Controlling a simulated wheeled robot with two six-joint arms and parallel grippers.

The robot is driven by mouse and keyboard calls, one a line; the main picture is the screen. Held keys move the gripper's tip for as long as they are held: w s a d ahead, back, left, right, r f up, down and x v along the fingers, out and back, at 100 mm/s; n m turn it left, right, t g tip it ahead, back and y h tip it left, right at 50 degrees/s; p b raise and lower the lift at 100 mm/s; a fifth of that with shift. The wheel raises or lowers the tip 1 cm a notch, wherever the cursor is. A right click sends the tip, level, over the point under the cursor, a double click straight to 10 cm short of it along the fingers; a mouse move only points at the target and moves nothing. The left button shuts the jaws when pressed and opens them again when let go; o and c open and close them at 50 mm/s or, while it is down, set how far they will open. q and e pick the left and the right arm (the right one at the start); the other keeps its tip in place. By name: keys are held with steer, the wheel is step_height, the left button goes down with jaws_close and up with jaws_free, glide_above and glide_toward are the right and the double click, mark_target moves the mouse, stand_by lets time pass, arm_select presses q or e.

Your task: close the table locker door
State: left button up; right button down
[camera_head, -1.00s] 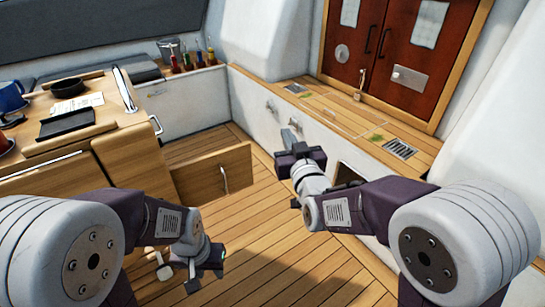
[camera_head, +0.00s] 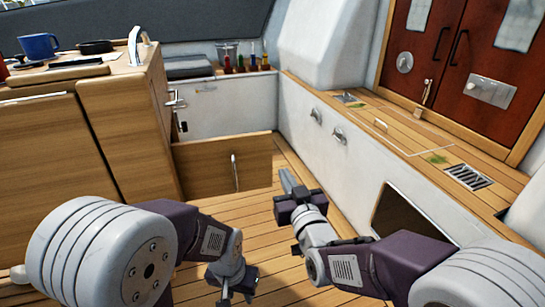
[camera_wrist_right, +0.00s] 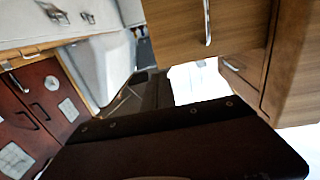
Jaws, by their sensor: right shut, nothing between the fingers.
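The table locker door (camera_head: 215,168) is a wooden panel with a vertical metal handle (camera_head: 234,172). It stands open, sticking out to the right from the wooden table cabinet (camera_head: 130,130). In the right wrist view the door (camera_wrist_right: 240,28) is at the top, with its handle (camera_wrist_right: 207,22). My right gripper (camera_head: 286,181) is shut and empty, to the right of the door's free edge in the head view, with no visible contact. My left gripper (camera_head: 238,298) hangs low over the floor in front of the door; its jaw state is unclear.
A blue mug (camera_head: 38,45) and a dark pan (camera_head: 95,46) are on the table top. A white bench (camera_head: 350,155) with a dark opening (camera_head: 400,215) runs along the right. Red cabinet doors (camera_head: 450,55) stand behind it. Plank floor (camera_head: 265,215) shows between table and bench.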

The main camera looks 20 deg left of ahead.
steer(key=b, duration=0.1)
glide_toward(269, 142)
steer(key=x, duration=0.5)
steer(key=shift+w+a+f, duration=0.15)
steer(key=shift+w+f, duration=0.05)
steer(key=shift+w+a+r, duration=0.15)
steer(key=shift+w+a, duration=0.15)
steer(key=shift+w, duration=0.3)
steer(key=shift+w, duration=0.1)
